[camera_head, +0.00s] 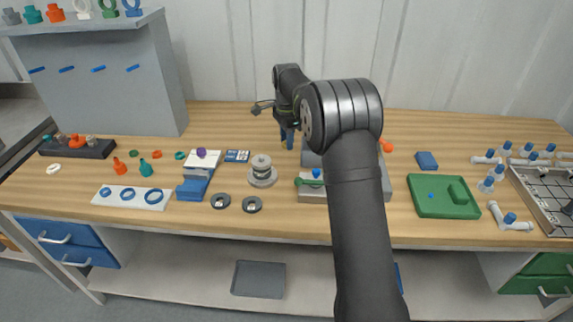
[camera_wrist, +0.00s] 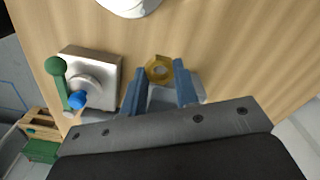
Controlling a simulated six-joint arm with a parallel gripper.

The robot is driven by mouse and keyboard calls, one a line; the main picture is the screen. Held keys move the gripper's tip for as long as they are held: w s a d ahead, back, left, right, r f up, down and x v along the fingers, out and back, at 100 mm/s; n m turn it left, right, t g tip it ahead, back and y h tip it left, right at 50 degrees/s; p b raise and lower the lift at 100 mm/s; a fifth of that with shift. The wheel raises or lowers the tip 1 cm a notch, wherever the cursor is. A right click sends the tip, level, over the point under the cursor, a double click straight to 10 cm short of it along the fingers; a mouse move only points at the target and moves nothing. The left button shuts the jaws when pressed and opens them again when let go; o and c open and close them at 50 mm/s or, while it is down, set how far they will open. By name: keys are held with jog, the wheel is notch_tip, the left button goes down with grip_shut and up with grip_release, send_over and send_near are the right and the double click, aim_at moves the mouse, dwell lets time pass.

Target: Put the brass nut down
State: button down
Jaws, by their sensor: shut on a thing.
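The brass nut (camera_wrist: 159,69) is a small gold hexagonal ring in the wrist view, between the tips of the blue fingers. My gripper (camera_wrist: 160,77) is shut on it. In the head view my gripper (camera_head: 289,136) points down over the back middle of the bench, and the nut does not show there. Bare wood lies around the nut in the wrist view. I cannot tell whether the nut touches the bench or hangs above it.
A metal block with a green lever (camera_wrist: 57,72) and blue knob (camera_wrist: 77,100) stands left of the fingers in the wrist view. A white round thing (camera_wrist: 130,4) shows at its top edge. In the head view a stacked metal part (camera_head: 262,170) and green tray (camera_head: 425,207) flank my arm.

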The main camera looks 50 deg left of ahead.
aim_at(287, 168)
notch_tip(287, 168, down, 9)
jog(key=shift+r, duration=0.1)
dwell(0.3)
jog(key=c, duration=1.1)
grip_release()
notch_tip(287, 168, up, 12)
